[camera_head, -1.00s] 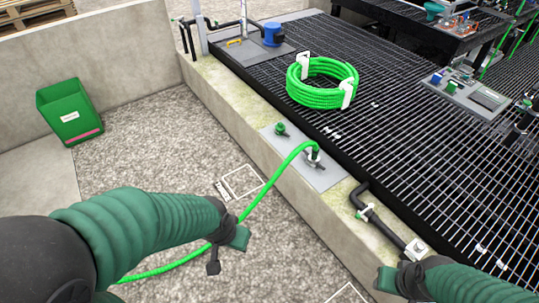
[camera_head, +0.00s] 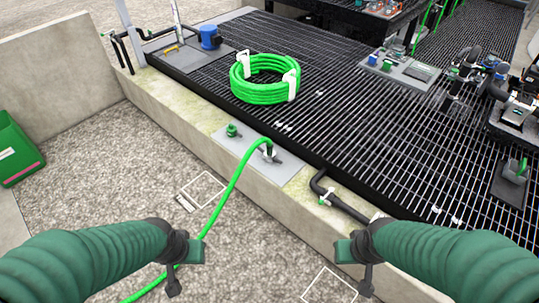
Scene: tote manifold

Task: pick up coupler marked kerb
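A green hose (camera_head: 232,190) runs from the gravel at lower left up to a black coupler (camera_head: 270,152) on a grey plate (camera_head: 285,172) on the concrete kerb. A small green fitting (camera_head: 232,131) stands at the plate's far left. No coupler lettering is readable, so I cannot tell which is marked kerb. My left gripper (camera_head: 186,268) is over the gravel, beside the hose, with its prongs apart and nothing seen between them. My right gripper (camera_head: 357,268) is near the kerb's front side, also with prongs apart and empty. Both are well short of the plate.
A coiled green hose (camera_head: 262,92) lies on the black grating (camera_head: 335,70) behind the kerb (camera_head: 170,113). A black pipe (camera_head: 345,207) runs along the kerb at right. A green bin (camera_head: 18,160) stands at left. White-outlined squares (camera_head: 203,188) mark the open gravel.

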